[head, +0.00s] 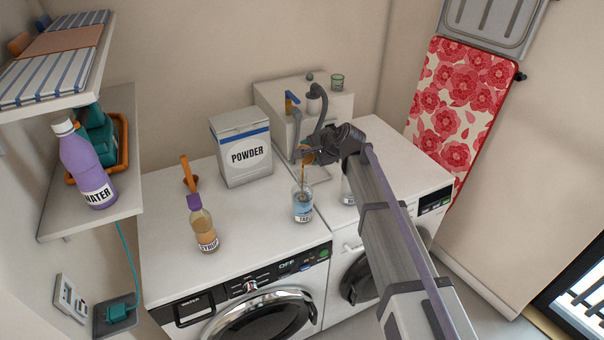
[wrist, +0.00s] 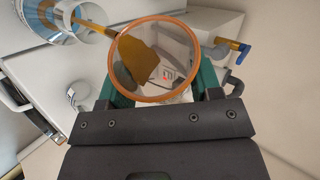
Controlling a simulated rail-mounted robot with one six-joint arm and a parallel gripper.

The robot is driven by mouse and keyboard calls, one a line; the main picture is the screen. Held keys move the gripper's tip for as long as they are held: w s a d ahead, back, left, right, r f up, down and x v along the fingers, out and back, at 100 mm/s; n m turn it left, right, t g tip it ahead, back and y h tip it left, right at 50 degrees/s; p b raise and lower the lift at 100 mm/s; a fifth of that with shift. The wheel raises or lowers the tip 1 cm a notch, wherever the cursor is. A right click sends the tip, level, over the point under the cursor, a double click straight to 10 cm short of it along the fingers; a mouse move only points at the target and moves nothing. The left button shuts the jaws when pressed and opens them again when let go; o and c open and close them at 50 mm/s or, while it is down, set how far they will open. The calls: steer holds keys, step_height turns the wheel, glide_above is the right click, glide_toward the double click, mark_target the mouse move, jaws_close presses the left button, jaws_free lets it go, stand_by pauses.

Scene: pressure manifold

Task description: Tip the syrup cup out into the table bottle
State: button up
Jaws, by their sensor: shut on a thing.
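My gripper (head: 322,150) is shut on the syrup cup (head: 307,157), a clear cup with an orange rim. In the wrist view the cup (wrist: 152,17) sits between the green fingers (wrist: 156,92), with amber syrup (wrist: 138,58) inside. The cup is tipped, and an amber stream runs from it. In the head view the stream falls into the table bottle (head: 303,206), a clear vessel with bluish contents and a partly readable label. It stands upright on the washer top below the cup. In the wrist view its round mouth (wrist: 107,27) is at upper left, with the stream crossing it.
A syrup bottle (head: 203,228) and a POWDER box (head: 241,150) stand on the washer top (head: 257,215). A pale container (head: 347,190) is partly hidden by my arm. A sink with a tap (head: 297,135) is behind. A purple WATER bottle (head: 88,168) is on the left shelf.

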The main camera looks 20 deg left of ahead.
steer(key=shift+s+a+r+n+t, duration=0.1)
steer(key=shift+s+r+n+t, duration=0.35)
steer(key=shift+t, duration=0.45)
stand_by(1.0)
steer(key=shift+w+f+m+g, duration=0.2)
steer(key=shift+w+m+g, duration=0.1)
steer(key=shift+w+g, duration=0.2)
steer(key=shift+w+f+m+g, duration=0.15)
steer(key=shift+w+m+g, duration=0.1)
steer(key=shift+w+g, duration=0.25)
steer(key=shift+s+f+g, duration=0.25)
steer(key=shift+f+g, duration=0.05)
steer(key=shift+w+f+m+g, duration=0.1)
steer(key=shift+f+m+g, duration=0.25)
steer(key=shift+m+g, duration=0.2)
steer(key=shift+w+r+m+g+p, duration=0.3)
steer(key=shift+r+g+p, duration=0.25)
steer(key=shift+r+g, duration=0.15)
step_height(320, 180, down, 5)
steer(key=w+m+g+y+b, duration=0.1)
steer(key=w+m+g+b, duration=0.1)
steer(key=g+b, duration=0.3)
steer(key=w+d+r+m+g+y+p, duration=0.1)
steer(key=w+r+m+g+y+p, duration=0.1)
steer(key=r+p, duration=0.5)
step_height(320, 180, up, 5)
steer(key=shift+w+d+r+m, duration=0.1)
steer(key=shift+w+d+m, duration=0.15)
steer(key=shift+w+m, duration=0.4)
